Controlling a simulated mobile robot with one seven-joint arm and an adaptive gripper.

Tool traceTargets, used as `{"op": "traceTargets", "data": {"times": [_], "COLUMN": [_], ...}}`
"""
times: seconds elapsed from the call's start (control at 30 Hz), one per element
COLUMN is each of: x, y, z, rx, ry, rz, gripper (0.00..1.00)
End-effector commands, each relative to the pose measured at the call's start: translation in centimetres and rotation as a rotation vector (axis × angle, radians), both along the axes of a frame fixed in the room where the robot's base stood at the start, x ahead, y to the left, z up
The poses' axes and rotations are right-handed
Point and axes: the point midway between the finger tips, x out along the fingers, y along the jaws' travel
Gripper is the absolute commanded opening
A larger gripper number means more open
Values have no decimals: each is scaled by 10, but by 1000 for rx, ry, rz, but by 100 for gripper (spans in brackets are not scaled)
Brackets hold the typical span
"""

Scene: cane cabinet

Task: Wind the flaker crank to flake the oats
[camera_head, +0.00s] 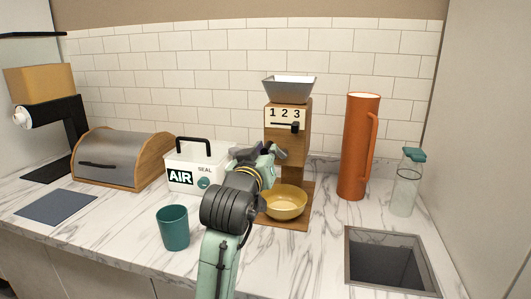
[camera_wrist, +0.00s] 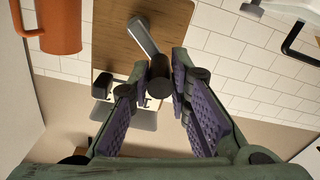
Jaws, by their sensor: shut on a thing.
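The flaker (camera_head: 290,128) is a wooden tower with a grey hopper (camera_head: 289,88) on top and a "1 2 3" panel with a black slider. A yellow bowl (camera_head: 285,208) stands on its wooden base. In the wrist view the flaker's front shows a grey crank arm (camera_wrist: 143,36) ending in a dark round knob (camera_wrist: 160,69). My gripper (camera_head: 264,154) is at the flaker's front, above the bowl. In the wrist view its purple-padded fingers (camera_wrist: 161,80) are shut on the knob. In the head view my gripper hides the crank. No oats are visible.
A tall orange jug (camera_head: 357,147) and a glass bottle (camera_head: 406,185) stand to the right, behind a square counter opening (camera_head: 388,262). A white AIR box (camera_head: 196,170), a teal cup (camera_head: 173,228) and a bread box (camera_head: 120,158) are to the left. A tiled wall is behind.

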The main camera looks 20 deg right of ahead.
Motion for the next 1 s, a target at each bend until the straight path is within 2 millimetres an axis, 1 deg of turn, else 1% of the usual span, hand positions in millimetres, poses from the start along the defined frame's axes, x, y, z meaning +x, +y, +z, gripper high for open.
{"op": "traceTargets", "data": {"times": [0.27, 0.47, 0.67, 1.0], "x": [0, -1, -3, -10], "y": [0, -1, -4, -14], "z": [1, 3, 6, 12], "rx": [5, 51, 160, 421], "ry": [-5, -37, -110, -288], "rz": [0, 0, 0, 0], "gripper": [0, 0, 0, 0]}}
